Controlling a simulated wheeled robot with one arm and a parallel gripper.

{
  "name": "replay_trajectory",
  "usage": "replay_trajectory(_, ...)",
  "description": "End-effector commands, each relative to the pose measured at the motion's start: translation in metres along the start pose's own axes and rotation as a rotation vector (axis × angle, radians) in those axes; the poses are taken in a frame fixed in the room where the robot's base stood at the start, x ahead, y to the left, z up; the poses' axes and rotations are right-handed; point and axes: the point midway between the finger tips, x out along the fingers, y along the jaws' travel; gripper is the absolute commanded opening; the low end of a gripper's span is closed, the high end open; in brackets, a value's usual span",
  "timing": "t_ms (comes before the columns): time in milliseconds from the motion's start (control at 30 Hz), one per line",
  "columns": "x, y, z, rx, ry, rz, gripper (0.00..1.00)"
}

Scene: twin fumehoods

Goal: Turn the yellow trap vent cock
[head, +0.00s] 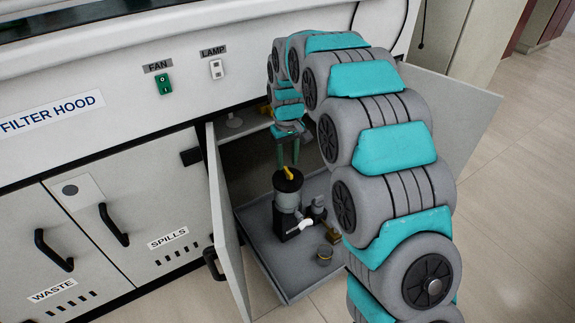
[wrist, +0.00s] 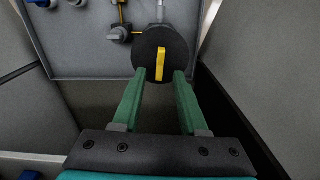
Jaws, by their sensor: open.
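The yellow trap vent cock (head: 288,173) is a small yellow lever on the round black lid (head: 287,182) of a grey cylindrical trap (head: 287,201). In the wrist view the cock (wrist: 161,64) lies lengthwise across the middle of the black lid (wrist: 145,52). My gripper (head: 288,165) reaches down into the open cabinet above the trap. In the wrist view its green fingers (wrist: 160,76) are open, with their tips near the lid's lower edge. The cock lies in line with the gap between them. I cannot tell whether a fingertip touches the lid.
The trap stands on a grey pull-out tray (head: 262,250) with small fittings and a white handle (head: 300,226). Open cabinet doors flank it at left (head: 226,215) and right (head: 455,110). Dark cabinet space lies behind. Floor is clear at right.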

Motion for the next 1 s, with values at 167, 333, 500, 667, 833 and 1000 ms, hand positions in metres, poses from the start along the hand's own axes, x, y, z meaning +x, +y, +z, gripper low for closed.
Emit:
replay_trajectory(167, -0.031, 0.000, 0.000, 0.000, 0.003, 0.000, 0.42)
replay_trajectory(333, -0.050, 0.000, 0.000, 0.000, 0.001, 0.000, 0.42)
replay_trajectory(500, -0.051, 0.000, 0.001, 0.000, -0.001, -0.001, 0.42)
replay_trajectory(667, -0.051, 0.000, 0.001, 0.000, -0.002, 0.000, 0.42)
replay_trajectory(833, -0.052, 0.001, 0.003, 0.003, -0.002, 0.000, 0.42)
replay_trajectory(1000, -0.066, 0.006, 0.033, 0.038, -0.015, -0.003, 0.42)
